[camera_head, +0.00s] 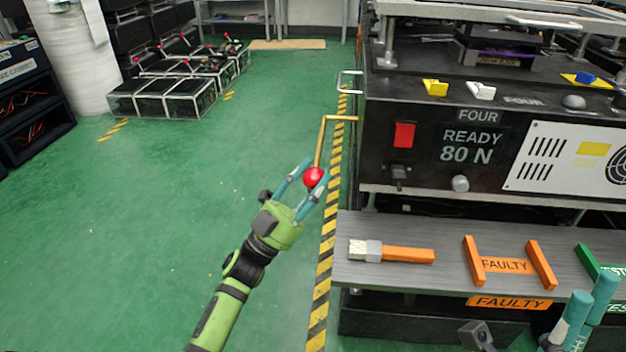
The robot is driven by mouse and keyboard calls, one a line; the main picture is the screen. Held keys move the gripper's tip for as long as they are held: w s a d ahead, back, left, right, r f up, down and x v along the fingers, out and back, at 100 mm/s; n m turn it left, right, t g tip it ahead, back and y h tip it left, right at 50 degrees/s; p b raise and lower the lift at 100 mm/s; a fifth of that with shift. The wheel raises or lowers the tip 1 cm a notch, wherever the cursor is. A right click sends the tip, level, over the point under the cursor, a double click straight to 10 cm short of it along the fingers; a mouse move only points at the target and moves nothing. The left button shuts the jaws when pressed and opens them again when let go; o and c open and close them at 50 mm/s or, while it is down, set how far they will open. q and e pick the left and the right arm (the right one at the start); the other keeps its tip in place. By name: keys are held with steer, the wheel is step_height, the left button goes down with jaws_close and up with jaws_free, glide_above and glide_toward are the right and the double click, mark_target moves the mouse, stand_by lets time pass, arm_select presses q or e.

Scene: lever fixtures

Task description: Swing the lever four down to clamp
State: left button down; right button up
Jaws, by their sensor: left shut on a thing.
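The machine marked FOUR (478,116) stands at the right, with a screen that reads READY 80 N. Its lever (321,140) is a bent yellow rod on the machine's left side. The rod runs out to the left, then hangs down to a red ball knob (313,177). My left gripper (314,183) has its two teal fingers on either side of the red knob and is shut on it. My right gripper (592,296) shows only in part at the lower right corner, over the shelf's front edge. Its fingertips look apart with nothing between them.
A grey shelf (364,274) below the machine holds a brush (400,254) and orange FAULTY brackets (505,265). A metal handle (348,82) sticks out above the lever. The green floor at left is free, with black crates (165,100) at the back.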

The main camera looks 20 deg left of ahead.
arm_select(q)
steer(key=shift+s+d+f+g+h, duration=0.1)
steer(key=shift+d+f+g+h, duration=0.1)
steer(key=shift+d+g+h, duration=0.15)
steer(key=c, duration=0.8)
jaws_free()
steer(key=shift+a, duration=0.1)
steer(key=shift+o, duration=0.2)
steer(key=shift+r, duration=0.1)
steer(key=shift+a, duration=0.1)
steer(key=v, duration=1.2)
